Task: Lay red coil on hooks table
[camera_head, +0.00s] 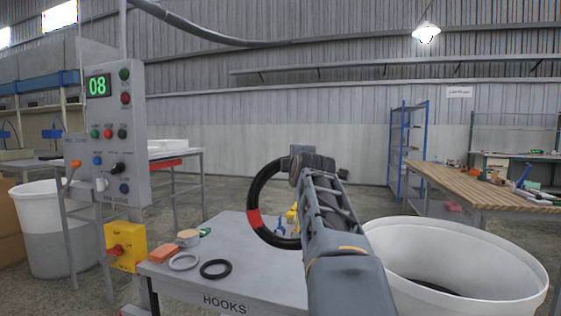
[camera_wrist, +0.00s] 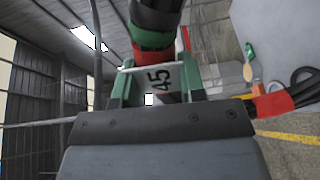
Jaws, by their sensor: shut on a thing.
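The red coil (camera_head: 254,219), a black hose ring with a red band, hangs upright from my gripper (camera_head: 303,160), over the back right of the hooks table (camera_head: 224,240). In the wrist view, my gripper's green fingers (camera_wrist: 158,85) are shut on the coil's hose (camera_wrist: 155,14), by a red band and a white tag (camera_wrist: 160,77) marked 45. The coil appears to be above the tabletop; my arm hides part of it and of the table. The table's front edge reads HOOKS.
Small yellow things (camera_head: 291,214) show behind the coil. A white tub (camera_head: 470,253) stands right, a control panel (camera_head: 117,135) left.

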